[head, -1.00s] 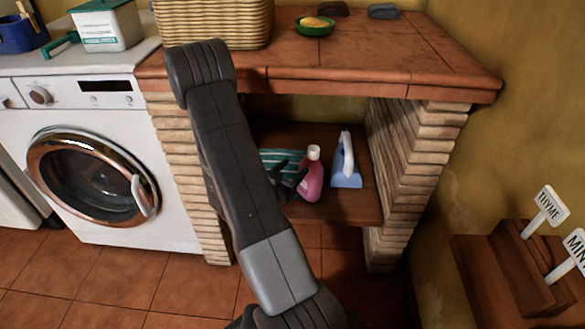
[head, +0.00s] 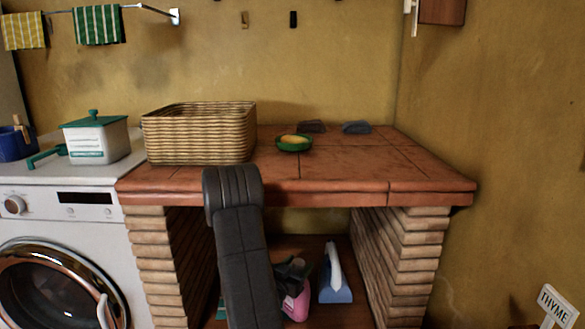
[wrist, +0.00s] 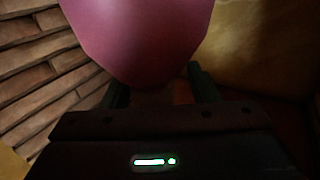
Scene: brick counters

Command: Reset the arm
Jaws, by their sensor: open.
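My gripper (head: 292,268) is a dark shape on the lower shelf under the counter, partly behind my own arm. It is beside or in front of the upper part of a pink bottle (head: 297,306) and hides much of its top. In the wrist view the bottle (wrist: 140,40) fills the upper middle, just ahead of my gripper (wrist: 160,90). Its two fingers are apart and open. I cannot tell whether they touch the bottle.
A blue and white iron-shaped item (head: 335,284) stands right of the bottle. Brick pillars (head: 398,262) flank the shelf under the tiled counter (head: 350,165). On top are a wicker basket (head: 200,140) and a green bowl (head: 293,148). A washing machine (head: 60,255) stands left.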

